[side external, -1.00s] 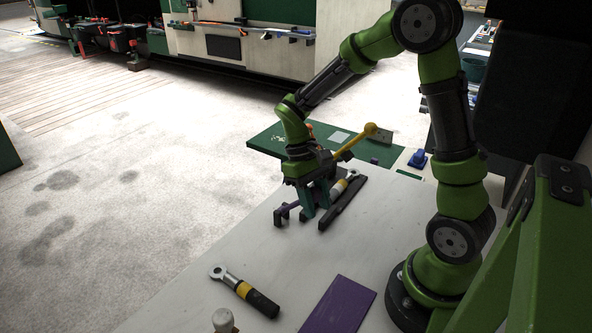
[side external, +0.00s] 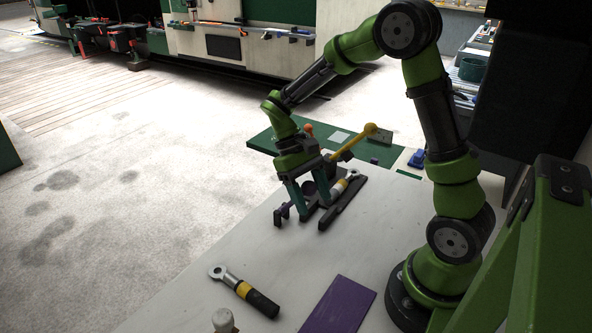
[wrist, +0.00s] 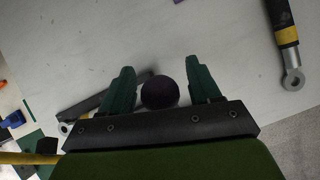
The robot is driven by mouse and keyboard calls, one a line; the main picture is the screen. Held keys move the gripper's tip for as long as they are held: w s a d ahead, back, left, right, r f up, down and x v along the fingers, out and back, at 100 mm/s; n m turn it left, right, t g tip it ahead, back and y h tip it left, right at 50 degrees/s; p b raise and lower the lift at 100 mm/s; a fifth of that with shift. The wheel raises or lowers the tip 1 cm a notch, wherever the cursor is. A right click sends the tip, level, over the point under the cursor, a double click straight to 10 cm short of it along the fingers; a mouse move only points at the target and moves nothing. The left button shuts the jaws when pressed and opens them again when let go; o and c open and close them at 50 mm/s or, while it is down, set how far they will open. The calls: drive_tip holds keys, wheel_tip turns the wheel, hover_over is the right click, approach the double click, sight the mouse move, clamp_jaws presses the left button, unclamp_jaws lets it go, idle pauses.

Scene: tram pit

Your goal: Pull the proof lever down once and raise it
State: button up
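My gripper (side external: 309,196) is open, its two teal fingers spread on either side of a dark round knob (wrist: 159,92). In the wrist view there is a gap between the knob and each finger. In the side view the knob (side external: 308,187) is partly hidden by the gripper, and it sits by a dark stand (side external: 345,205) on the grey table. A yellow lever (side external: 352,141) with a yellow ball end slants up behind my gripper. No label shows which of these is the proof lever.
A ring-ended tool with a yellow band (side external: 244,290) lies on the table in front, near a purple plate (side external: 340,305) and a pale knob (side external: 223,319). A similar tool (side external: 342,186) rests by the stand. A green board (side external: 268,142) lies behind.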

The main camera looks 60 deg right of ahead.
drive_tip(key=v, duration=1.6)
drive_tip(key=shift+w+r, duration=0.25)
drive_tip(key=shift+r, duration=0.1)
drive_tip(key=s+a+t, duration=0.8)
drive_tip(key=s+t, duration=0.5)
drive_tip(key=s, duration=0.1)
drive_tip(key=shift+m+y, duration=0.4)
